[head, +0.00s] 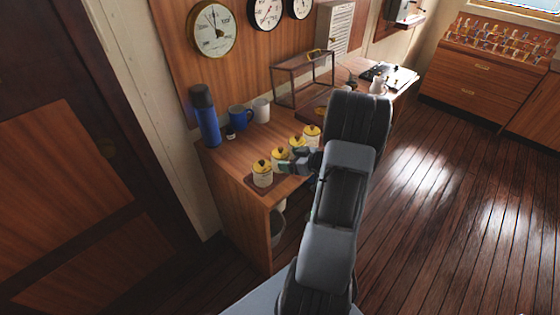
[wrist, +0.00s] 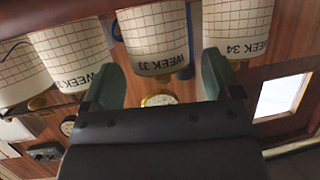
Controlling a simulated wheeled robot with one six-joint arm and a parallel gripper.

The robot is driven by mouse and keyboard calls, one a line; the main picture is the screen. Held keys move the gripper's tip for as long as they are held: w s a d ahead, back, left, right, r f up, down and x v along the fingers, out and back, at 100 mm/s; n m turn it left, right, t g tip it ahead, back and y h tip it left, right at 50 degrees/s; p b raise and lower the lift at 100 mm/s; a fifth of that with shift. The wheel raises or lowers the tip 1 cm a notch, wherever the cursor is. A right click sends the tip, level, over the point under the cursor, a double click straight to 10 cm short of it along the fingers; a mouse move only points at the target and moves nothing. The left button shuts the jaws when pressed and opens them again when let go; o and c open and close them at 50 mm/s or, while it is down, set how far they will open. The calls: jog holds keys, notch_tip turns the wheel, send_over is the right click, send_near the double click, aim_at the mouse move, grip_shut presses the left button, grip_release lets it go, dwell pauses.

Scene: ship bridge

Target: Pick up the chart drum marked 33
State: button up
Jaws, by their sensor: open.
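The chart drum marked WEEK 33 (wrist: 155,40) is a pale cylinder with a red grid, between my open fingers in the wrist view, which looks upside down. Whether they touch it I cannot tell. The WEEK 34 drum (wrist: 237,28) is beside it on the right, and a drum with a partly hidden WEEK label (wrist: 72,52) on the left. In the head view, several yellow-topped drums stand in a row on the desk; labels are unreadable there. My gripper (head: 296,163) is by the second from the near end (head: 280,159), which appears to be 33.
Another drum (wrist: 17,72) is at the wrist view's left edge. A blue flask (head: 204,117), a blue mug (head: 239,119) and a white mug (head: 261,110) stand behind the row. Open floor lies right of the desk.

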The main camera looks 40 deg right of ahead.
aim_at(281, 157)
jog(key=shift+p+x, duration=0.4)
jog(key=shift+x, duration=1.95)
jog(key=shift+d, duration=0.1)
jog(key=c, duration=0.8)
